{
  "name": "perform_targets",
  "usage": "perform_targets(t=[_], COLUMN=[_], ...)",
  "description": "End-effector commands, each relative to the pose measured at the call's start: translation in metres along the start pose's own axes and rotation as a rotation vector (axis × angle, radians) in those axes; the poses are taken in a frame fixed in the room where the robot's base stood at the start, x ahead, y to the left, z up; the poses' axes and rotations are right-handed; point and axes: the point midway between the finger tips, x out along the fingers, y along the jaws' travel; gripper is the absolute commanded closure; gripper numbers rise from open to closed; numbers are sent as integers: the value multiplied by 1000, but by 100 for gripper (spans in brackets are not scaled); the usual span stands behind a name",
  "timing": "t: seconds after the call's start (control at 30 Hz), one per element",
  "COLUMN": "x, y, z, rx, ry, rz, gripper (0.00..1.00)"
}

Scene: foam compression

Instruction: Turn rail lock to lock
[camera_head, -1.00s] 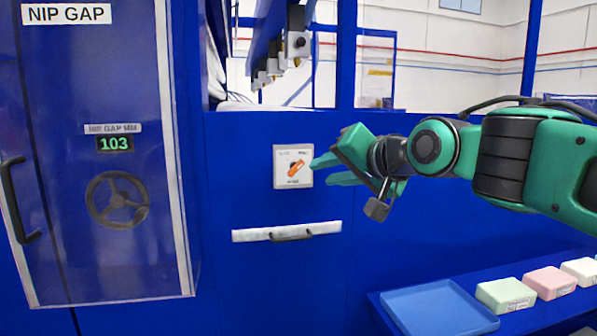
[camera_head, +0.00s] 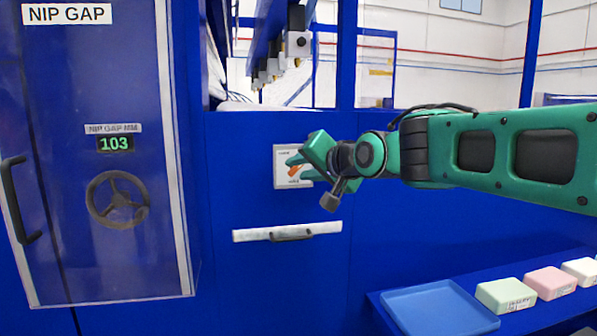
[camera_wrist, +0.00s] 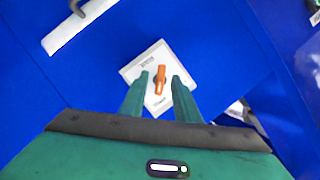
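The rail lock is an orange lever knob (camera_wrist: 160,79) on a white square plate (camera_wrist: 137,67) fixed to the blue machine front. In the head view the plate (camera_head: 281,180) shows at centre, with the orange knob (camera_head: 294,171) partly hidden by my gripper. My gripper (camera_head: 292,168) reaches in from the right, its fingertips in front of the plate. In the wrist view my open gripper (camera_wrist: 159,80) has one finger on each side of the knob with gaps between. I cannot tell whether the fingertips are level with the knob in depth.
A white bar with a dark handle (camera_head: 291,233) sits below the plate. At left is a clear-covered cabinet with a handwheel (camera_head: 117,200) and a green 103 display (camera_head: 115,143). A blue tray (camera_head: 440,309) and several foam blocks (camera_head: 505,294) lie on the lower right shelf.

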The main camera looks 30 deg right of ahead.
Motion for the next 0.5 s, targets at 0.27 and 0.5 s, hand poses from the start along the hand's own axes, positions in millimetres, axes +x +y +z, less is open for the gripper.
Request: perform_targets(t=[0.27, 0.5], x=[4, 4], y=[0, 0], z=[0, 0], rx=[0, 0], ry=[1, 1], rz=[0, 1], gripper=[71, 100])
